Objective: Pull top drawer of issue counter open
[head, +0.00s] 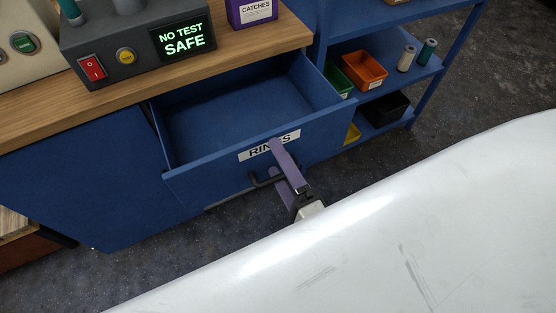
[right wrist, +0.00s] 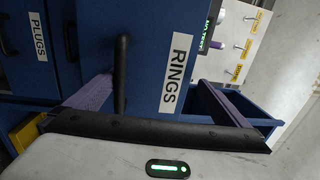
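The top drawer (head: 190,173) of the blue issue counter, labelled RINGS, stands pulled out in the head view, and its inside looks empty. Its dark bar handle (head: 262,181) is on the front below the label. My right gripper (head: 275,160) is at the drawer front, with its purple fingers apart. In the right wrist view the handle (right wrist: 121,75) shows between the fingers, close to the left one and well clear of the right one. Part of the handle is hidden behind a finger in the head view. My left gripper is not in view.
A grey box (head: 135,45) reading NO TEST SAFE and a purple CATCHES box (head: 250,12) stand on the wooden counter top (head: 40,115). A blue shelf with an orange bin (head: 364,70) stands to the right. A PLUGS drawer (right wrist: 30,60) is shut.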

